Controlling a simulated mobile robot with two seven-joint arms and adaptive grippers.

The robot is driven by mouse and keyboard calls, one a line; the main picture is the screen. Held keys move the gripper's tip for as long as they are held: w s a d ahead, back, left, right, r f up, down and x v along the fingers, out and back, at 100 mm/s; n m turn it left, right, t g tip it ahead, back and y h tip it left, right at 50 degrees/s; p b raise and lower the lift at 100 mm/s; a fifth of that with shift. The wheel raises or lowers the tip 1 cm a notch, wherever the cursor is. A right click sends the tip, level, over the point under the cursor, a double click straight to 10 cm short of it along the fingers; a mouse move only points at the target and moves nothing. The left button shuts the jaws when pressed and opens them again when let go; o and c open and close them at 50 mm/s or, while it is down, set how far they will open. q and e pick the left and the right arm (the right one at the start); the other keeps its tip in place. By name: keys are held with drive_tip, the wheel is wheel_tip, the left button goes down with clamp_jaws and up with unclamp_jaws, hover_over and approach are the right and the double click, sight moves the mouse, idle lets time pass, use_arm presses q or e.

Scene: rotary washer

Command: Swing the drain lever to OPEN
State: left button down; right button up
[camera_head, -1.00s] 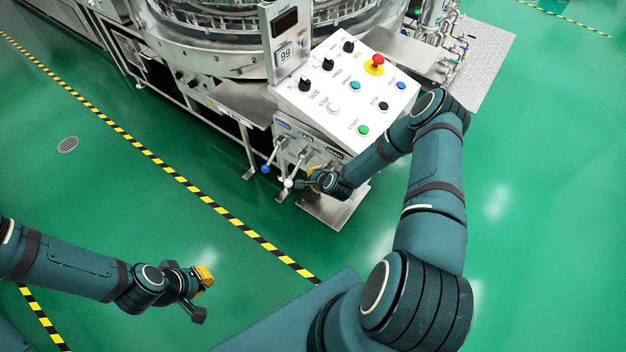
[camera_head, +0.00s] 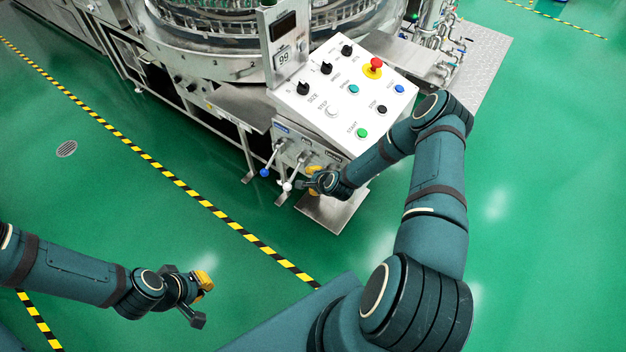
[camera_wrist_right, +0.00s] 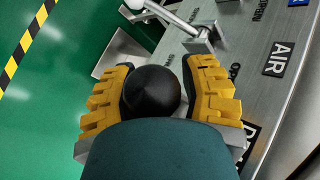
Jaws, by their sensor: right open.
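A black ball knob (camera_wrist_right: 152,91) sits between the two yellow-padded fingers of my right gripper (camera_wrist_right: 160,75) in the right wrist view. The fingers are open around it; contact is unclear. The label beside this knob is mostly hidden, so I cannot confirm it is the drain lever. In the head view my right gripper (camera_head: 307,182) is low at the front of the machine, right of a white-knobbed lever (camera_head: 286,186) and a blue-knobbed lever (camera_head: 264,172). My left gripper (camera_head: 203,300) is open and empty over the floor, far from the levers.
The control panel (camera_head: 346,95) with buttons and a red emergency stop (camera_head: 373,67) is above the levers. A neighbouring lever (camera_wrist_right: 180,20) and an AIR label (camera_wrist_right: 279,58) show in the right wrist view. A steel foot plate (camera_head: 335,210) lies below.

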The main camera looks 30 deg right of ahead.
drive_tip(key=v, duration=1.2)
drive_tip(key=shift+a, duration=0.1)
drive_tip(key=s+a+r+n+g+y, duration=0.1)
drive_tip(key=s+a+r+n+g, duration=0.1)
drive_tip(key=s+a+n, duration=0.3)
drive_tip(key=s+a+r+n+g+y, duration=0.2)
drive_tip(key=s+a+n+g, duration=0.3)
drive_tip(key=a+n, duration=0.9)
drive_tip(key=s+a+r, duration=0.1)
drive_tip(key=a, duration=0.3)
drive_tip(key=shift+s+y, duration=0.2)
drive_tip(key=shift+y, duration=0.1)
